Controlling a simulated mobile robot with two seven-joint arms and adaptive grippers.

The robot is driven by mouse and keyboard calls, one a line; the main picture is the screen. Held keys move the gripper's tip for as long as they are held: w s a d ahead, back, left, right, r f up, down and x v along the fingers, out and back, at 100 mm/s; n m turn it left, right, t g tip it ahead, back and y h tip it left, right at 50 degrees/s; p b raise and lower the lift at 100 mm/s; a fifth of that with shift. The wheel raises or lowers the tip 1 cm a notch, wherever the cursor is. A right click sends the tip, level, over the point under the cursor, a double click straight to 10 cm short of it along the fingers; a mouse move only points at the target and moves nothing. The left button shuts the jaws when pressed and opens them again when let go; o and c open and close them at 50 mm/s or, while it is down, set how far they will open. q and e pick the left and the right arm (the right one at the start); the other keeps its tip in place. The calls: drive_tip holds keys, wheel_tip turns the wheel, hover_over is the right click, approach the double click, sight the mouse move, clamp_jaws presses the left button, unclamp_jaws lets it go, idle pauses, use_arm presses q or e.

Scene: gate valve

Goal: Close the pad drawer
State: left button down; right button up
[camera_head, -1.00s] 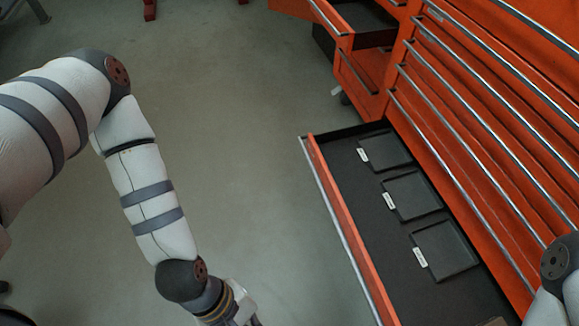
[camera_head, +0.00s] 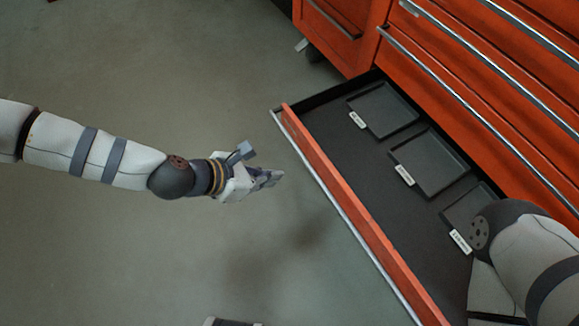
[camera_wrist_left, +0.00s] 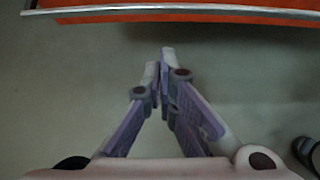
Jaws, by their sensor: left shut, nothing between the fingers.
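The pad drawer (camera_head: 345,170) is pulled out from the orange cabinet. It has an orange front with a long silver handle and a dark floor holding several black trays with white labels. My left gripper (camera_head: 277,178) is shut and empty, in front of the drawer's front, left of it and apart from it. In the left wrist view the shut fingertips (camera_wrist_left: 164,62) point toward the drawer's handle bar (camera_wrist_left: 180,10), with a gap of floor between. My right arm reaches over the drawer's near right end; its gripper is out of view.
The orange cabinet (camera_head: 455,90) with several shut drawers stands behind the open drawer. Another orange cabinet part (camera_head: 338,30) stands at the top. The grey floor (camera_head: 150,75) left of the drawer is clear. A dark round object shows at the right of the left wrist view (camera_wrist_left: 308,150).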

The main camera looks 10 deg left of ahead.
use_arm(q)
drive_tip(key=shift+w+d+f+b, duration=0.25)
drive_tip(key=shift+w+d+f, duration=0.05)
drive_tip(key=shift+w+d, duration=0.65)
drive_tip(key=shift+w+d+f+b, duration=0.2)
drive_tip(key=shift+w+d+f, duration=0.1)
drive_tip(key=shift+w+d, duration=0.6)
use_arm(e)
drive_tip(key=shift+s+f, duration=0.25)
drive_tip(key=shift+f, duration=0.2)
use_arm(q)
drive_tip(key=shift+d, duration=0.15)
